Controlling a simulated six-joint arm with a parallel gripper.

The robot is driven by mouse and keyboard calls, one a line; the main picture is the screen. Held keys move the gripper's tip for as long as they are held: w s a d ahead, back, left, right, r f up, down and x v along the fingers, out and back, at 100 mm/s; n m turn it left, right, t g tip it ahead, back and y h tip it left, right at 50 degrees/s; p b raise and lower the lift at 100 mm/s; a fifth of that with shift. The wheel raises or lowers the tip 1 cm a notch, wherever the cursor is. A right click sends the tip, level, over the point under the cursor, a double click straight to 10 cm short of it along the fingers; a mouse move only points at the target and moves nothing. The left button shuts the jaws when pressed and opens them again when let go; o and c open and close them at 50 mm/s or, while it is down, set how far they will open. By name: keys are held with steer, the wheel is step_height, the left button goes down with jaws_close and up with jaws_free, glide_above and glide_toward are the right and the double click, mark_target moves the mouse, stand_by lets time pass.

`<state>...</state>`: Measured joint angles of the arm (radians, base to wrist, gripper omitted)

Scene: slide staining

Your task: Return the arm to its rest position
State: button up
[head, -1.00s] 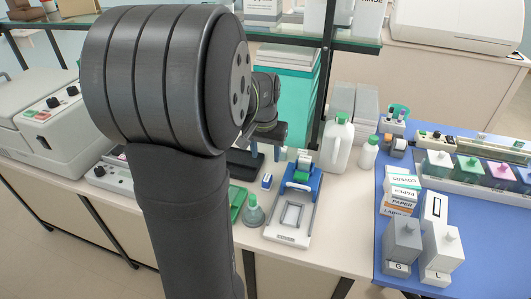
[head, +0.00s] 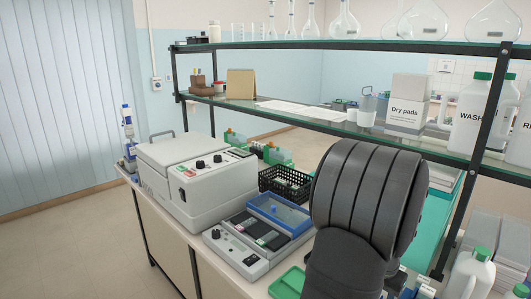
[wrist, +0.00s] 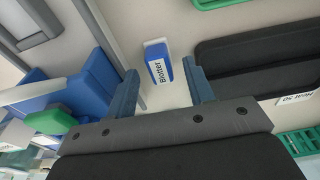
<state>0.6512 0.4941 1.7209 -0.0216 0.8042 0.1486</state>
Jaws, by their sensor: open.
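My arm (head: 365,205) fills the lower right middle of the head view, and its gripper end is hidden there. In the wrist view my gripper (wrist: 160,66) is open, with two blue fingers apart and nothing held. Beyond the fingers, a small blue and white block labelled "Blotter" (wrist: 158,68) rests on the pale surface and shows in the gap between them. I cannot tell the distance exactly, but it looks apart from the fingers.
In the wrist view, a blue device with a green part (wrist: 50,122) is at left, dark pads at right and green trays at the right edges. In the head view, a glass shelf (head: 300,110) with bottles spans above the bench, and a grey machine (head: 200,175) stands left.

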steer(key=shift+r, duration=0.55)
steer(key=shift+f, duration=0.1)
